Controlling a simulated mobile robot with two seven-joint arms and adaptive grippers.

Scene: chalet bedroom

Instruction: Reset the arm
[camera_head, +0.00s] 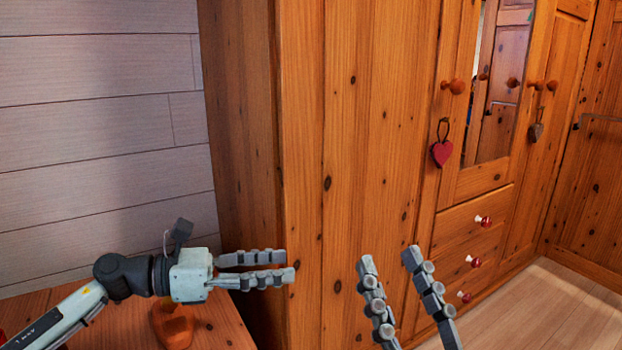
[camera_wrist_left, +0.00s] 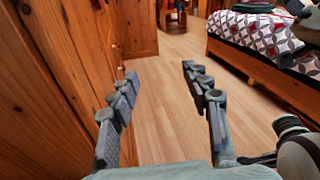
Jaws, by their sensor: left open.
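My left arm comes in from the left in the head view. Its gripper (camera_head: 288,265) points right, in front of the wardrobe's near side panel. Its two fingers are apart with nothing between them. The left wrist view shows the same gripper (camera_wrist_left: 157,75) with a wide empty gap over the wooden floor. My right gripper (camera_head: 388,257) rises from the bottom of the head view. Its fingers point up and are spread apart, with nothing between them. The rest of my right arm is out of the head view.
A wooden wardrobe (camera_head: 375,120) with red-knobbed drawers and a hanging red heart (camera_head: 441,152) fills the middle and right. A wooden surface (camera_head: 225,325) with an orange-brown object (camera_head: 172,326) lies below my left arm. A bed (camera_wrist_left: 270,35) stands right in the wrist view. Floor (camera_wrist_left: 165,65) is clear.

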